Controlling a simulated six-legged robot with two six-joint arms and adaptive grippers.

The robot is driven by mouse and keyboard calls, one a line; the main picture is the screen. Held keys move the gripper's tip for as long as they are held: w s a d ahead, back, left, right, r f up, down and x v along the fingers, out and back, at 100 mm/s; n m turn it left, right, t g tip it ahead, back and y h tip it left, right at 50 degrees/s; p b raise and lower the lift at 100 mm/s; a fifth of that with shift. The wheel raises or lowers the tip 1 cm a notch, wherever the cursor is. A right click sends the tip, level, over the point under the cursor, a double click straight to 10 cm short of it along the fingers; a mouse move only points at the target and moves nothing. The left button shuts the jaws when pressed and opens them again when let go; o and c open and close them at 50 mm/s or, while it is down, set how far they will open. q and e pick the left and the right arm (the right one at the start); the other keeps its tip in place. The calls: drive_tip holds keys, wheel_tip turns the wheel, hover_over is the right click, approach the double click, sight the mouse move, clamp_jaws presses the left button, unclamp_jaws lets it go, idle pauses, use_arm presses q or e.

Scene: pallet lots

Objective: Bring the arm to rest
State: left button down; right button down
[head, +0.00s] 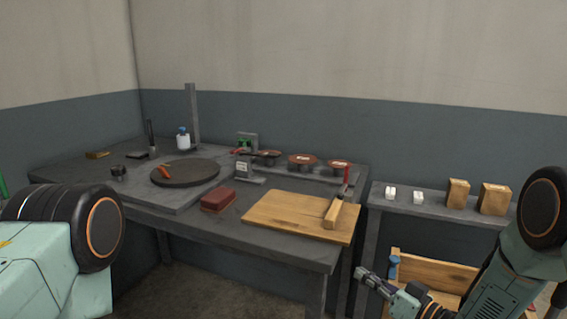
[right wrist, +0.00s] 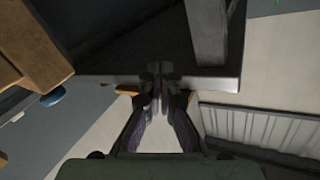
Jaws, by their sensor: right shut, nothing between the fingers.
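My right gripper (head: 366,275) is in the lower right of the head view, in front of the tables and left of a wooden crate. It is shut and empty, and in the right wrist view its fingers (right wrist: 160,85) meet at the middle. My right arm (head: 500,280) is bent and comes in from the right edge. My left arm (head: 60,240) shows as a large black and pale green joint at the lower left. The left gripper is out of view.
A grey workbench (head: 285,253) holds a wooden board (head: 285,212), a red block (head: 218,200) and a dark round plate (head: 195,174). A side shelf (head: 420,203) carries wooden blocks (head: 494,199). A wooden crate (head: 440,270) stands below it, close to my right gripper.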

drive_tip(key=s+f+m+g+h, duration=0.3)
drive_tip(key=s+f+g+h, duration=0.35)
drive_tip(key=s+f, duration=0.9)
drive_tip(key=s+d+f+g+h, duration=0.1)
drive_tip(key=s+g, duration=0.1)
drive_tip(key=s, duration=0.6)
drive_tip(key=s+d+f+g+h, duration=0.1)
drive_tip(key=s+d+g+h, duration=0.1)
drive_tip(key=s, duration=0.7)
drive_tip(key=s+d+f+m+g+h, duration=0.1)
drive_tip(key=s+g, duration=0.2)
drive_tip(key=s, duration=0.5)
drive_tip(key=shift+s+d+f, duration=0.2)
drive_tip(key=shift+s+f, duration=0.05)
drive_tip(key=shift+s, duration=0.15)
